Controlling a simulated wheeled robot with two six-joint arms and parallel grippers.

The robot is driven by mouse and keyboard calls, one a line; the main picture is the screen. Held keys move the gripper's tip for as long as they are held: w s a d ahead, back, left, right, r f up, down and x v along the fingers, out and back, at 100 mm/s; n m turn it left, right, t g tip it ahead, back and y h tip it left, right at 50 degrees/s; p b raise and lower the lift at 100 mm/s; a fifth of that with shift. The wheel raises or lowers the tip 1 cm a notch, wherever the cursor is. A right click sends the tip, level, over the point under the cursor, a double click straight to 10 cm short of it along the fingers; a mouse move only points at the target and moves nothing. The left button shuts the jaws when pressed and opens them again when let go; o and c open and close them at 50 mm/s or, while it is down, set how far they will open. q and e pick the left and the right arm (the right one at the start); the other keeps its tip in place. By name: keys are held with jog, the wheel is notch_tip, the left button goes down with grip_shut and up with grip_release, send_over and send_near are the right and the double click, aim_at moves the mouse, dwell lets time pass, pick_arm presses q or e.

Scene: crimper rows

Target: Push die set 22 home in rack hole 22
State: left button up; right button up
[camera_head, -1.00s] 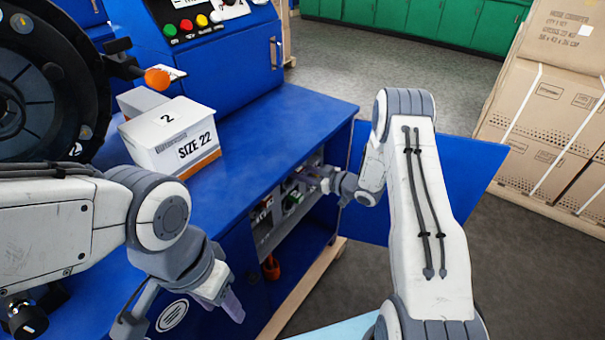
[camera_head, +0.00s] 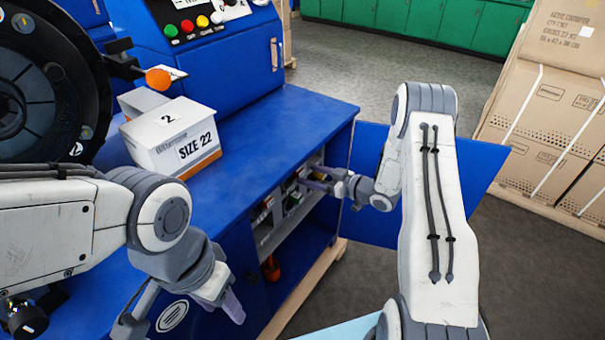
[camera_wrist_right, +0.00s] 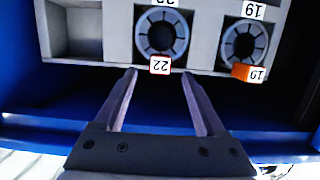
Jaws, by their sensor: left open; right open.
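In the right wrist view, die set 22 (camera_wrist_right: 161,38), a dark segmented ring with a red-edged "22" tag, sits in a hole of the pale grey rack (camera_wrist_right: 205,28). A partly cut-off rack label (camera_wrist_right: 163,2) above it seems to read 22. I cannot tell how deep it sits. My right gripper (camera_wrist_right: 159,74) is open and empty, its fingertips just short of the rack and either side of the tag. In the head view my right gripper (camera_head: 320,180) is at the cabinet opening. My left gripper (camera_head: 235,308) is open in front of the cabinet, away from the rack.
A die set tagged 19 (camera_wrist_right: 244,44) sits right of 22, and an empty compartment (camera_wrist_right: 75,30) is at left. A blue cabinet door (camera_head: 470,175) stands open. A "SIZE 22" box (camera_head: 175,140) stands on the blue bench top (camera_head: 285,115).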

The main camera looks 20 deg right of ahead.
jog(key=v, duration=0.6)
jog(key=shift+r, duration=0.1)
jog(key=shift+w, duration=0.1)
